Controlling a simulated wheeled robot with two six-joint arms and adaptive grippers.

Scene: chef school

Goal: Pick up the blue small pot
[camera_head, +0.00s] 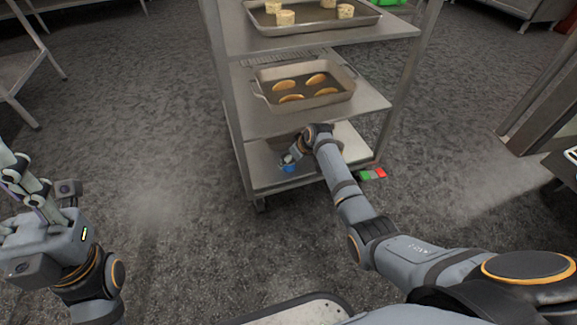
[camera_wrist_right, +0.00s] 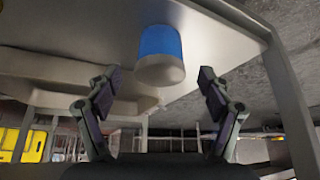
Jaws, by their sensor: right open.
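The small blue pot (camera_head: 289,167) stands on the lowest shelf of the rack, near its front left, partly hidden by my right gripper in the head view. In the right wrist view the pot (camera_wrist_right: 160,45) shows a blue side and a pale grey end, between and beyond the fingertips. My right gripper (camera_wrist_right: 159,80) is open and empty, its fingers spread to either side of the pot without visible contact. In the head view it reaches in over the lowest shelf (camera_head: 262,176). My left gripper (camera_head: 14,172) is at the far left, away from the rack; its finger gap is unclear.
A deep pan (camera_head: 304,101) with several pastries sits on the middle shelf (camera_head: 250,120), close above my right wrist. A tray (camera_head: 318,27) of food is on the upper shelf. Green and red items (camera_head: 373,174) show by the lower right rack leg. Floor left of the rack is clear.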

